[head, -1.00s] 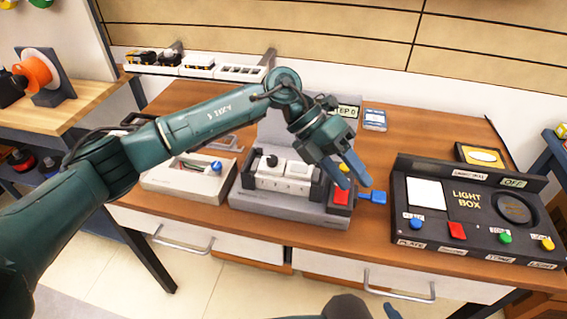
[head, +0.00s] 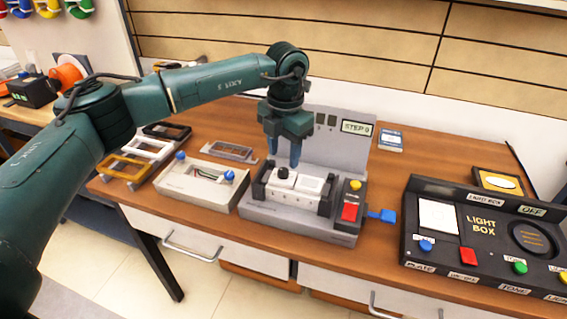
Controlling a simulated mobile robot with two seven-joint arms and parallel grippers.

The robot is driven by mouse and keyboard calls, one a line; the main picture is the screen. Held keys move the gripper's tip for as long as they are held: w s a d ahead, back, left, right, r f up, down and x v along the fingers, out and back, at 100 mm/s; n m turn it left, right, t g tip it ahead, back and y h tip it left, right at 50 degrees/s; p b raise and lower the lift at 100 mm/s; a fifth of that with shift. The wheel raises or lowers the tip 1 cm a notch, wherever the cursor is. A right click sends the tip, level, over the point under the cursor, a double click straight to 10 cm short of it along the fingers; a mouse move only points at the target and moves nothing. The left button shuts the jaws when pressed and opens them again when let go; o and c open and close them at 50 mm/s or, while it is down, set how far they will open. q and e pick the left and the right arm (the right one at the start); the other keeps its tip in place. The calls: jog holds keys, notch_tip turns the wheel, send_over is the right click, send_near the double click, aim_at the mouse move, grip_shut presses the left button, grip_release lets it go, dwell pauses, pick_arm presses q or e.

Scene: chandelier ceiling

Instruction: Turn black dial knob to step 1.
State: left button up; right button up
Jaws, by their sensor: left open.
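The black dial knob (head: 283,172) stands on the white block (head: 290,192) of a grey device (head: 300,223). A white square switch (head: 311,185) sits to the right of the knob. The small display (head: 356,128) on the device's back panel appears to read STEP 0. My left gripper (head: 283,160) points down, with its blue fingers apart just above or around the knob. I cannot tell whether they touch it. My right gripper is out of view.
A red button (head: 349,212), a yellow button (head: 355,185) and a blue handle (head: 388,216) are at the device's right. A black light box (head: 480,245) stands farther right. A grey box with blue knobs (head: 200,185) is on the left.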

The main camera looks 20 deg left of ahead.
aim_at(283, 170)
pick_arm(q)
jog(key=shift+f, duration=2.25)
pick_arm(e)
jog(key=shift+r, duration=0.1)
pick_arm(q)
grip_shut()
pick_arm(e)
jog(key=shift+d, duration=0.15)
